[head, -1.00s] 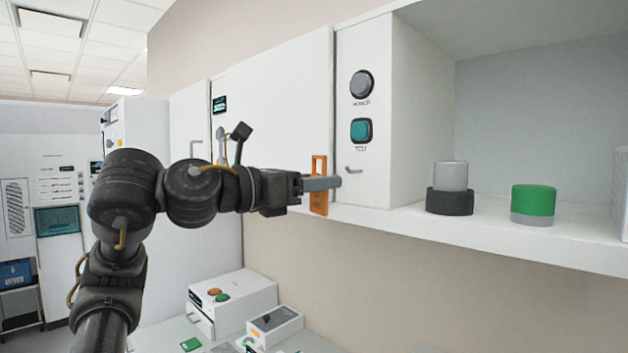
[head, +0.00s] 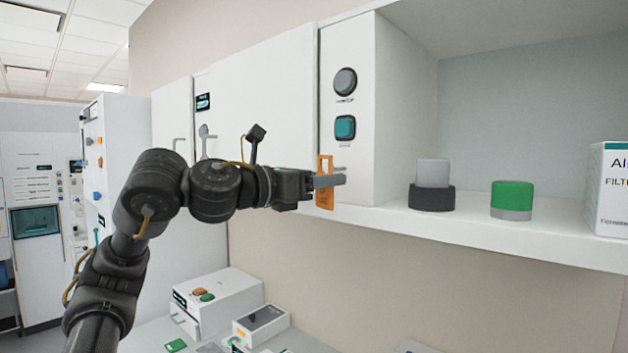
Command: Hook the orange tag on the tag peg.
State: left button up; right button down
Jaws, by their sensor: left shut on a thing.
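The orange tag (head: 325,200) is a flat upright plate with a slot at its top. My left gripper (head: 329,181) is shut on it and holds it in front of the white cabinet panel. The tag peg (head: 341,168) is a small grey hook on the panel below the teal button. It shows just right of the tag's top and just above the gripper's fingers, partly covered by them. I cannot tell whether the tag touches the peg; the depth between them is unclear. My right gripper is out of view.
A round grey knob (head: 345,82) and a teal button (head: 345,127) sit above the peg. Boxes (head: 217,300) stand below.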

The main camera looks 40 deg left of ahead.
pick_arm(q)
jog(key=w, duration=0.1)
jog(key=w+f+b, duration=0.1)
jog(key=w, duration=0.1)
jog(key=shift+w+f, duration=0.1)
jog(key=shift+w, duration=0.1)
jog(key=shift+f, duration=0.15)
dwell(0.8)
jog(key=o, duration=0.8)
jog(key=shift+o, duration=1.2)
jog(key=shift+d, duration=0.15)
jog(key=shift+o, duration=0.3)
jog(key=shift+s+d, duration=0.1)
jog(key=shift+d, duration=0.1)
jog(key=shift+a, duration=0.1)
jog(key=shift+a, duration=0.1)
